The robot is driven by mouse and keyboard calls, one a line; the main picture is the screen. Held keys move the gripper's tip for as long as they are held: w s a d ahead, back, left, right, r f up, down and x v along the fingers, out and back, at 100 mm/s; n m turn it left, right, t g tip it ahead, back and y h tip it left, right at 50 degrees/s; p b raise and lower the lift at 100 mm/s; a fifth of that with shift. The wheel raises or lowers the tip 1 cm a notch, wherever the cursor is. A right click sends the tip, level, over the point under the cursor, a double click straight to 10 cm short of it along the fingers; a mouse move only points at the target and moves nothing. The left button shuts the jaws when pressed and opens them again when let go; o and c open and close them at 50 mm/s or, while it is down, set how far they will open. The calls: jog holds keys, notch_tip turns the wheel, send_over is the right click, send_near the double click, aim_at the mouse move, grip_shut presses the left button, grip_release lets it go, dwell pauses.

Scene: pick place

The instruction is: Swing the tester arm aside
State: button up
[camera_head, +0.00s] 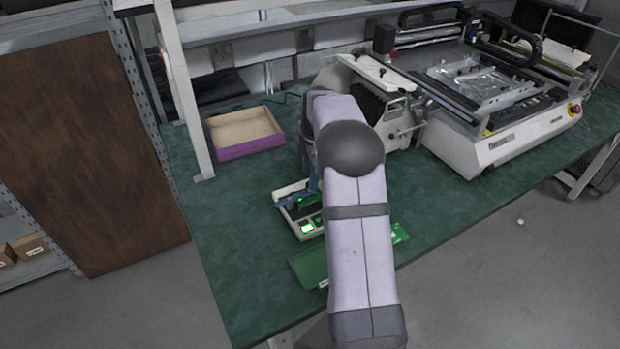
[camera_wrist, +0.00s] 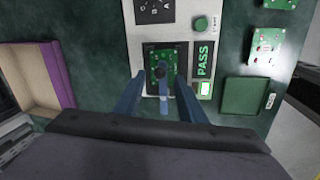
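The tester (camera_head: 286,191) is a pale box at the middle of the bench, partly hidden behind my arm; it also shows in the wrist view (camera_wrist: 203,108). It bears a PASS label and a lit green indicator. A green circuit board (camera_wrist: 150,55) lies in its dark nest. A narrow blue bar with a dark knob, apparently the tester arm (camera_wrist: 164,101), reaches over the board. My gripper (camera_wrist: 160,78) is open above the nest, one blue finger on each side of the bar. I cannot tell whether either finger touches it. In the head view my gripper (camera_head: 309,182) is partly hidden.
A green tray (camera_wrist: 247,96) lies beside the tester, near the bench front. A loose circuit board (camera_wrist: 263,45) lies beyond it. An open purple-sided box (camera_head: 247,149) stands at the back left. Large machines (camera_head: 500,145) fill the back right. Bench left of the tester is clear.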

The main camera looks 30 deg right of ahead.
aim_at(295, 194)
jog(key=shift+w+f, duration=0.2)
jog(key=shift+f, duration=0.65)
jog(key=shift+w+f, duration=0.15)
jog(key=shift+f, duration=0.65)
jog(key=shift+c, duration=0.6)
grip_shut()
